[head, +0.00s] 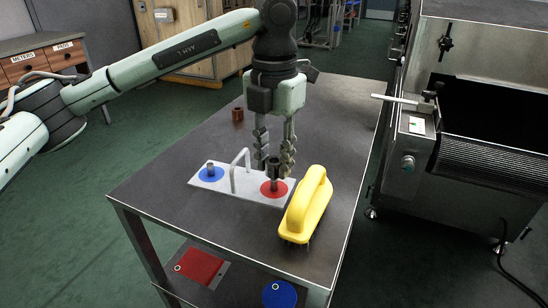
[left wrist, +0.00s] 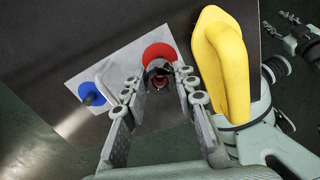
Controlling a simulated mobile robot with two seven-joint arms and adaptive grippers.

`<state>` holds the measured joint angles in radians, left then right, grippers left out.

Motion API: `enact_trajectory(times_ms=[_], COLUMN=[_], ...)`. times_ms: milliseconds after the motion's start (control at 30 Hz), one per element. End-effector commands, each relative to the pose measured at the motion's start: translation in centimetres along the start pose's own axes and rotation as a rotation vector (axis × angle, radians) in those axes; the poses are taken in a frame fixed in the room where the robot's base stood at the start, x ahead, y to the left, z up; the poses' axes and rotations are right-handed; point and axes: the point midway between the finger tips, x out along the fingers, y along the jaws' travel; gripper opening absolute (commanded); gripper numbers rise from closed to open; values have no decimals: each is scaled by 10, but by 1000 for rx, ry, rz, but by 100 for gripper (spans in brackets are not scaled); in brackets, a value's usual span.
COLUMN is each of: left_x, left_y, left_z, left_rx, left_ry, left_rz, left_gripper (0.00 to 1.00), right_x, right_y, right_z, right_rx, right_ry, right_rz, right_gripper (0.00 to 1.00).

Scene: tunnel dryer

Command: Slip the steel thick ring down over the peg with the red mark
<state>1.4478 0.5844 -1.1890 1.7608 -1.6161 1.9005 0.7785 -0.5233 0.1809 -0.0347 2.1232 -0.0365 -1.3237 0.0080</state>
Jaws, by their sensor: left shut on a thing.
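The steel thick ring (head: 273,166) is a short dark cylinder between the fingertips of my left gripper (head: 274,160). My left gripper is shut on it from two sides and points down. The ring is over the red mark (head: 273,188) on the white plate (head: 238,189). In the left wrist view, the ring (left wrist: 158,73) covers the middle of the red disc, and some red shows through its hole. The peg with the red mark is mostly hidden by the ring, so how far the ring is around it I cannot tell.
A yellow brush (head: 307,203) lies close to the right of the plate. A blue-marked peg (head: 210,169) and a grey arched handle (head: 234,174) stand on the plate. A brown ring (head: 237,114) sits farther back.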

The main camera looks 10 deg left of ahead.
Motion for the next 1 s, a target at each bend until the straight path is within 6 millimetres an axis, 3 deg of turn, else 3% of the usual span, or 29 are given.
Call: enact_trajectory(times_ms=[1000], left_x=[22], left_y=[0], left_z=[0], left_rx=[0], left_ry=[-1], left_rz=[0], left_gripper=[0], right_x=[17], right_y=[-3], right_z=[4], right_rx=[1], right_ry=[1], right_rz=[1], right_gripper=[40])
